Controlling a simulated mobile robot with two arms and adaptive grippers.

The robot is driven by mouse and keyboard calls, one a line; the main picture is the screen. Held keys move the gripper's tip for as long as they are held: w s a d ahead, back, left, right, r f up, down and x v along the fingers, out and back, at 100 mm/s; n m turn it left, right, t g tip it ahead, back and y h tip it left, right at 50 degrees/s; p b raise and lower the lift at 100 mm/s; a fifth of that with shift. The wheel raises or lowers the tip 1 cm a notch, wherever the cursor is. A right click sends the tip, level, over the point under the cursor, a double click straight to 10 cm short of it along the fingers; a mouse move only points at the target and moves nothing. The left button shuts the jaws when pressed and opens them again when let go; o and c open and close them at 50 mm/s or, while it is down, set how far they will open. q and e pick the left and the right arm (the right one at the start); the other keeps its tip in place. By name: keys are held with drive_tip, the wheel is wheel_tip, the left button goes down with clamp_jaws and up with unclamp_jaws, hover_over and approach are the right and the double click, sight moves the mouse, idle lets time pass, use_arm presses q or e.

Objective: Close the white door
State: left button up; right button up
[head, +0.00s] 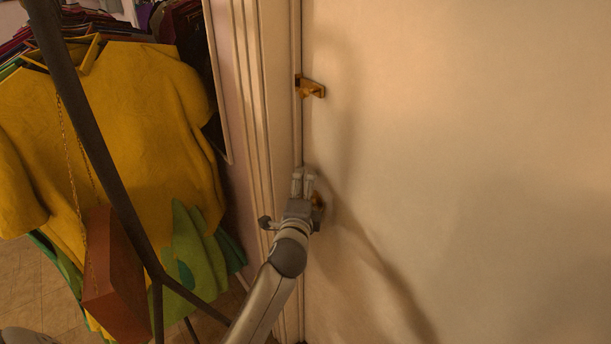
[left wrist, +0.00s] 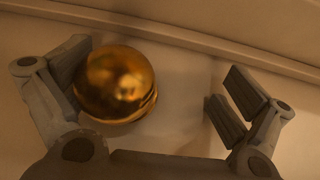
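The white door (head: 460,150) fills the right of the head view, its left edge along the pale door frame (head: 258,90). I cannot tell whether a narrow gap is left there. A round gold knob sits low near that edge, mostly hidden behind my left gripper (head: 304,182). In the left wrist view the gold knob (left wrist: 115,84) lies between the fingers of my left gripper (left wrist: 155,95), close to the left finger and well apart from the right one. The fingers are open. My right gripper is not in view.
A gold latch-like fitting (head: 311,88) is on the door edge above the knob. A clothes rack with a dark bar (head: 98,150), a yellow shirt (head: 120,110) and a brown bag (head: 113,275) stands close on the left. The door face to the right is clear.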

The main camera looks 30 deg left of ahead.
use_arm(q)
drive_tip(key=shift+t, duration=0.6)
drive_tip(key=r, duration=0.7)
drive_tip(key=shift+s+r, duration=0.15)
drive_tip(key=shift+s, duration=0.15)
wheel_tip(320, 180, down, 6)
drive_tip(key=g, duration=0.1)
drive_tip(key=shift+w+a+g, duration=0.15)
drive_tip(key=shift+w+g, duration=0.05)
drive_tip(key=shift+g, duration=0.1)
drive_tip(key=shift+s+d+r, duration=0.2)
drive_tip(key=shift+s+d, duration=0.1)
drive_tip(key=shift+s, duration=0.2)
drive_tip(key=c, duration=0.3)
drive_tip(key=shift+s+d+f+p, duration=0.2)
drive_tip(key=shift+s+f+p, duration=0.05)
drive_tip(key=shift+s+p, duration=0.3)
drive_tip(key=shift+c, duration=0.2)
drive_tip(key=f+p+v, duration=0.1)
drive_tip(key=v, duration=1)
drive_tip(key=shift+s+f+p, duration=0.25)
drive_tip(key=shift+f+p, duration=0.05)
drive_tip(key=shift+d, duration=0.1)
